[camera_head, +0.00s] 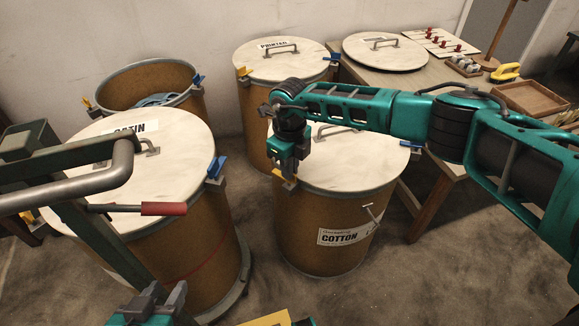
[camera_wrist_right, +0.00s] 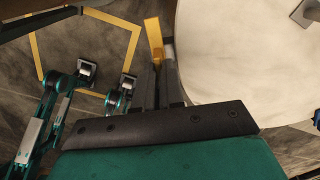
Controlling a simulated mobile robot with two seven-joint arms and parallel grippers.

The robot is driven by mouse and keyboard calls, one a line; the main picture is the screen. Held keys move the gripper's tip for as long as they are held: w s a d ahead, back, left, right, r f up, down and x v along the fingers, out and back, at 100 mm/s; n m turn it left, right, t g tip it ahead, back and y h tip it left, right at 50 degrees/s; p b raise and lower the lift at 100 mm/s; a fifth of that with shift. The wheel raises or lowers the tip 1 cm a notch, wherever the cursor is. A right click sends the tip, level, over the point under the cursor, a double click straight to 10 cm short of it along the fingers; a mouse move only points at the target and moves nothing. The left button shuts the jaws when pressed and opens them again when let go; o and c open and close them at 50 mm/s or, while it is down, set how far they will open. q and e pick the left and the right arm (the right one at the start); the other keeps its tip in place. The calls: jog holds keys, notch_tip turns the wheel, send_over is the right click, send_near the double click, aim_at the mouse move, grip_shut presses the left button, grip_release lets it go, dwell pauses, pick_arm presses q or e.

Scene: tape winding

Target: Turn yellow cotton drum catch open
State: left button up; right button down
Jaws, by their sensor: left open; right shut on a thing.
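The cotton drum (camera_head: 320,250) is a brown drum with a pale lid (camera_head: 350,170) and a COTTON label, standing in the middle of the head view. Its yellow catch (camera_head: 284,181) is at the left front of the rim, partly hidden by my right gripper (camera_head: 290,168). In the right wrist view my right gripper (camera_wrist_right: 168,82) is shut on the yellow catch (camera_wrist_right: 154,38), which sticks out past the fingers beside the lid (camera_wrist_right: 240,50). The catch's exact angle is hard to tell. My left gripper (camera_head: 158,303) is open and empty, low at the bottom left, away from the drum.
The satin drum (camera_head: 190,245) stands close on the left, with a red-handled bar (camera_head: 160,209) in front. The printed drum (camera_head: 255,110) and an open drum (camera_head: 145,85) stand behind. A blue catch (camera_head: 411,147) is on the cotton drum's right rim. A table (camera_head: 400,88) is at right.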

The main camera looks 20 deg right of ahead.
pick_arm(q)
jog(key=shift+f, duration=0.1)
jog(key=shift+f, duration=0.1)
pick_arm(e)
jog(key=c, duration=1.2)
grip_release()
jog(key=shift+c, duration=0.2)
jog(key=shift+r, duration=0.4)
pick_arm(q)
jog(key=r+p, duration=0.1)
jog(key=a+p, duration=0.1)
jog(key=p, duration=0.1)
jog(key=shift+s+a+r+y, duration=0.1)
jog(key=shift+s+r+y, duration=0.2)
jog(key=shift+r, duration=0.05)
pick_arm(e)
notch_tip(320, 180, up, 12)
